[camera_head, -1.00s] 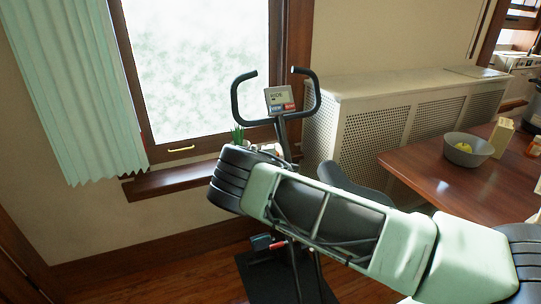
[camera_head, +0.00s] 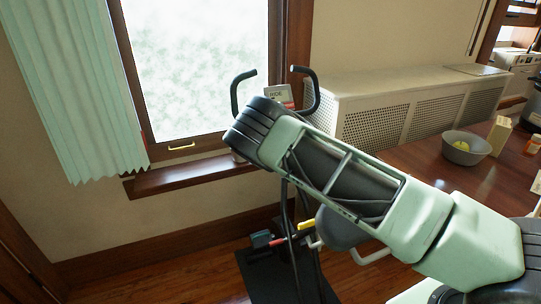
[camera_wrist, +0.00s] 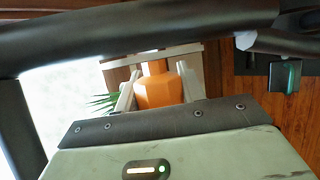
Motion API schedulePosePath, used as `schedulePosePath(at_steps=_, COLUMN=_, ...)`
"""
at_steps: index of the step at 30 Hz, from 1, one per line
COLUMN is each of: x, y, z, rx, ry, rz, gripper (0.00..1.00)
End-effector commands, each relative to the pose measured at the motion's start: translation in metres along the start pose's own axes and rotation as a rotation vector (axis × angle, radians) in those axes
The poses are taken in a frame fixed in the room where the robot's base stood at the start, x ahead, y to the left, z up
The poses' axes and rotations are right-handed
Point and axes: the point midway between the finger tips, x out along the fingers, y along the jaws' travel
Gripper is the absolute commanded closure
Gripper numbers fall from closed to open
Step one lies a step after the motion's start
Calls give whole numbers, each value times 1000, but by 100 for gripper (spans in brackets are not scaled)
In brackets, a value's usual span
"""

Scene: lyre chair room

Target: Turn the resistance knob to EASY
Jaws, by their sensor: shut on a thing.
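An exercise bike stands by the window, with black handlebars (camera_head: 311,92) and a small console (camera_head: 279,94) partly hidden by my arm. In the wrist view, an orange knob (camera_wrist: 158,92) sits between the two pale fingers of my gripper (camera_wrist: 157,82). The fingers are shut on the knob, one on each side. In the head view my arm covers the gripper and the knob. No EASY marking can be read, so I cannot tell the knob's setting.
A dark bar (camera_wrist: 140,35) crosses the wrist view close to my gripper. A green plant (camera_wrist: 101,103) shows at its left. A perforated radiator cover (camera_head: 400,110) and a wooden table (camera_head: 490,180) with a grey bowl (camera_head: 466,148) stand at right.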

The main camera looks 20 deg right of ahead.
Motion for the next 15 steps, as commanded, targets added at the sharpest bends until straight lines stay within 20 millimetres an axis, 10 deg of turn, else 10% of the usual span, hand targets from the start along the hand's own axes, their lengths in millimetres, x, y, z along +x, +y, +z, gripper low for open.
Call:
schedulePosePath(at_steps=10, x=0, y=0, z=-2, rx=-3, ry=3, rz=-1, gripper=83)
schedulePosePath(at_steps=12, x=0, y=0, z=-2, rx=-3, ry=3, rz=-1, gripper=44)
schedulePosePath(at_steps=15, x=0, y=0, z=-2, rx=-2, ry=2, rz=-1, gripper=39)
